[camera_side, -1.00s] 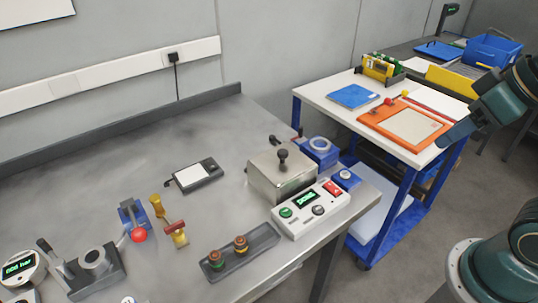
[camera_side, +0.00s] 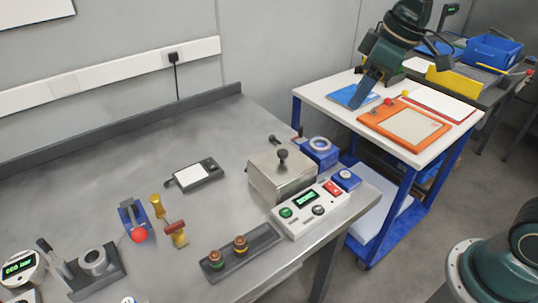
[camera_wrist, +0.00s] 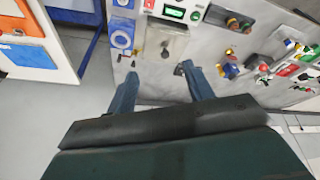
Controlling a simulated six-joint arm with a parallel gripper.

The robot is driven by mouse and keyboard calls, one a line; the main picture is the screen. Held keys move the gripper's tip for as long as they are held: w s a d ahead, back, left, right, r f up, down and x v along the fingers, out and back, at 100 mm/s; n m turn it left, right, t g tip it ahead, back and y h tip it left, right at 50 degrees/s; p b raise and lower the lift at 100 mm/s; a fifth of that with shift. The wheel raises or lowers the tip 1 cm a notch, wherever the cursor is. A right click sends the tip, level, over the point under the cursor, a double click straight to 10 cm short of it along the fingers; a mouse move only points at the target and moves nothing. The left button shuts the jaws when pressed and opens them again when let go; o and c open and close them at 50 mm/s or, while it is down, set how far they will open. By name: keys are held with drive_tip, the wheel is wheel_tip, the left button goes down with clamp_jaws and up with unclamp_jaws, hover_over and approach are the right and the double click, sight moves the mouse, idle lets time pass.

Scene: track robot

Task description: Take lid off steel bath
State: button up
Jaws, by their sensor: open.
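The steel bath (camera_side: 279,188) is a square metal box near the right end of the grey bench, behind a white control unit. Its flat steel lid (camera_side: 298,163) is on top, with a dark round knob (camera_side: 282,154) in the middle. The bath also shows in the wrist view (camera_wrist: 168,42), beyond my fingers. My gripper (camera_side: 360,100) is over the white side table in the side view, behind and right of the bath and well apart from it. In the wrist view its two blue fingers (camera_wrist: 165,70) are spread, with nothing between them.
The white control unit (camera_side: 312,208) stands directly in front of the bath, and a blue ring-topped device (camera_side: 320,150) is behind it. A dark rack (camera_side: 240,252) holds two round pieces. A flat grey device (camera_side: 195,175) lies left of the bath, with bare bench between.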

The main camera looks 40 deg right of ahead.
drive_tip(key=w+a+f+n, duration=0.1)
drive_tip(key=w+f, duration=0.2)
drive_tip(key=w, duration=0.3)
drive_tip(key=w+a+f+n+g, duration=0.1)
drive_tip(key=w+a+f+n, duration=0.1)
drive_tip(key=w+f, duration=0.2)
drive_tip(key=shift+w+f+n+g+y, duration=0.2)
drive_tip(key=shift+w+n+g+y, duration=0.15)
drive_tip(key=shift+w, duration=0.65)
drive_tip(key=shift+a+f, duration=0.1)
drive_tip(key=shift+a, duration=0.05)
hover_over(283, 151)
drive_tip(key=s+d, duration=0.1)
drive_tip(key=shift+s+d+f, duration=0.1)
drive_tip(key=shift+s+f, duration=0.05)
drive_tip(key=shift+f, duration=3.9)
drive_tip(key=shift+x, duration=2.6)
clamp_jaws()
